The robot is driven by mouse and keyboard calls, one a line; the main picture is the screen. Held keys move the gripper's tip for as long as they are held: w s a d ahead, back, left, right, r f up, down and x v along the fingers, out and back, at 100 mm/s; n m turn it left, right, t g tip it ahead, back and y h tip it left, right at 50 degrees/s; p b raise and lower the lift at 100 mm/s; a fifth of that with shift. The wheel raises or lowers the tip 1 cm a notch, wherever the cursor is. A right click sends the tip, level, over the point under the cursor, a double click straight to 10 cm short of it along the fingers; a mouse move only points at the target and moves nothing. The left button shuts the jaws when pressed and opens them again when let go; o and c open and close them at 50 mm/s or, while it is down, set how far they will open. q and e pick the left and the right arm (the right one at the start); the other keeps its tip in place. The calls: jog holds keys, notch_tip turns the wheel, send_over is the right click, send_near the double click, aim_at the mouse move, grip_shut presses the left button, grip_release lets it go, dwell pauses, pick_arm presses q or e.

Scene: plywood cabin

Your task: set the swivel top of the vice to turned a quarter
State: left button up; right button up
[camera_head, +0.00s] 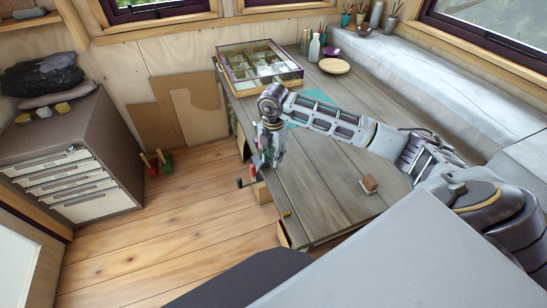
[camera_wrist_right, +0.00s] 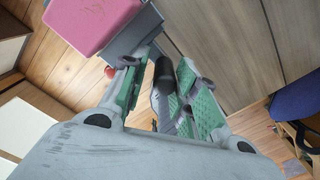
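The vice (camera_head: 257,170) sits at the left edge of the workbench, mostly hidden behind my right gripper (camera_head: 270,152). A dark handle end sticks out to its left. My right arm reaches across the bench and the gripper points down at the vice. In the right wrist view my right gripper (camera_wrist_right: 157,72) has its green-padded fingers apart. A dark rod (camera_wrist_right: 163,76) shows between them, and a gap seems to show on each side. I cannot tell how far the swivel top is turned. My left gripper is not in view.
A drawer cabinet (camera_head: 75,160) stands at the left.

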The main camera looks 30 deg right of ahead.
notch_tip(320, 180, up, 11)
jog(key=shift+s+d, duration=0.15)
jog(key=shift+s, duration=0.05)
dwell(0.4)
dwell(0.6)
